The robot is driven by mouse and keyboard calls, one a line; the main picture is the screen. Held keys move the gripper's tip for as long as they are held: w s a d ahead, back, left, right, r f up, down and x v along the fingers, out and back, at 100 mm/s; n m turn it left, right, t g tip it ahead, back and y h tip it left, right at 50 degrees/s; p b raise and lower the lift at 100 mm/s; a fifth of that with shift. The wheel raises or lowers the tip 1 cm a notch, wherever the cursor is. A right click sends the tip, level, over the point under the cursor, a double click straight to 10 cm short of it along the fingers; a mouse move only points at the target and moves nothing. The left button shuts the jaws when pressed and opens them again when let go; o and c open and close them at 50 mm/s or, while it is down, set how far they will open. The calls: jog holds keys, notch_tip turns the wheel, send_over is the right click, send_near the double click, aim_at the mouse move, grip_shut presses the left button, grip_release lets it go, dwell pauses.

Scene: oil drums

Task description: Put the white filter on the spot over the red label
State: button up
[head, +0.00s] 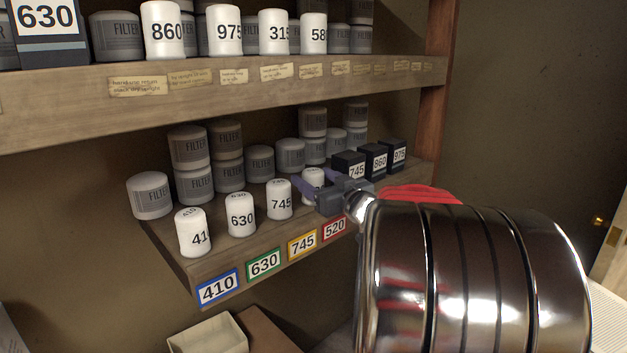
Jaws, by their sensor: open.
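A white filter (314,174) stands upright on the lower shelf, behind the red 520 label (334,228). Its lower part and any number on it are hidden by my gripper (312,181). The gripper is open, with one purple finger on each side of this filter; I cannot tell whether they touch it. White filters stand over the other labels: 410 (193,234) at the blue label (218,287), 630 (241,215) at the green label (264,263), 745 (279,199) at the yellow label (302,242).
Grey filters (191,147) fill the back of the lower shelf (190,262). Dark boxes (379,160) stand right of my gripper. The upper shelf (200,85) hangs above with more filters. A red object (420,193) shows behind my arm. An open bin (208,335) is below.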

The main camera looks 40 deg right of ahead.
jog(key=s+a, duration=0.2)
jog(key=s, duration=0.9)
dwell(0.6)
